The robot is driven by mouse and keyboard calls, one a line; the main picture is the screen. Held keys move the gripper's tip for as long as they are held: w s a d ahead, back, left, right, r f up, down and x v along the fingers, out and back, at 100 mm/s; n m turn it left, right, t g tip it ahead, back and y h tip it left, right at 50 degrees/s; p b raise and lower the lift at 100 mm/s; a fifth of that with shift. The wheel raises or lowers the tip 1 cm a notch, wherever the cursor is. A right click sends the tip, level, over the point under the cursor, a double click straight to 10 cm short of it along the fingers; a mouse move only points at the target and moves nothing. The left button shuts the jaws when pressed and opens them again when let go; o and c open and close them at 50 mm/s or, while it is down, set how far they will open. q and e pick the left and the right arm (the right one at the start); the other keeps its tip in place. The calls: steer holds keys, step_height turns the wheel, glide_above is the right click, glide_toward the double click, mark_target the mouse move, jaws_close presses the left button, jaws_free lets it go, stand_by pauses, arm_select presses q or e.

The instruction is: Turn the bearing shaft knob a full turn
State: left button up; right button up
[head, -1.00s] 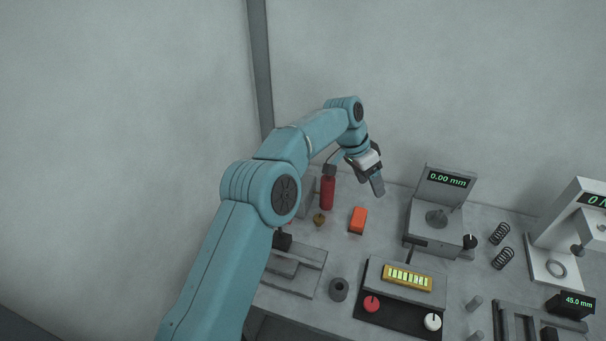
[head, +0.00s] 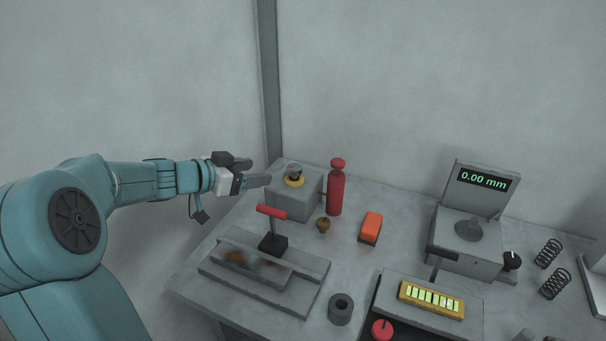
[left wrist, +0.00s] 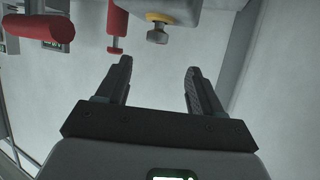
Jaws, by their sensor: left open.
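A grey box (head: 293,200) at the back left of the bench carries a knob (head: 294,170) on a yellow collar (head: 294,182). I cannot tell for certain that this is the bearing shaft knob. My left gripper (head: 254,173) is open and empty, just left of this knob and apart from it. My right gripper is out of view.
A red-handled lever (head: 271,213) rises in front. An orange block (head: 371,228) and a 0.00 mm gauge (head: 465,235) are further right.

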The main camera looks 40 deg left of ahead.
mark_target(299, 168)
arm_select(q)
steer(key=p+x, duration=0.1)
steer(key=x, duration=0.8)
steer(key=p+x, duration=0.1)
steer(key=x, duration=0.4)
steer(key=shift+d+r+p, duration=0.1)
steer(key=shift+d+p, duration=0.2)
steer(key=shift+w+f, duration=0.25)
steer(key=shift+w, duration=0.2)
steer(key=shift+c, duration=0.4)
steer(key=c, duration=0.9)
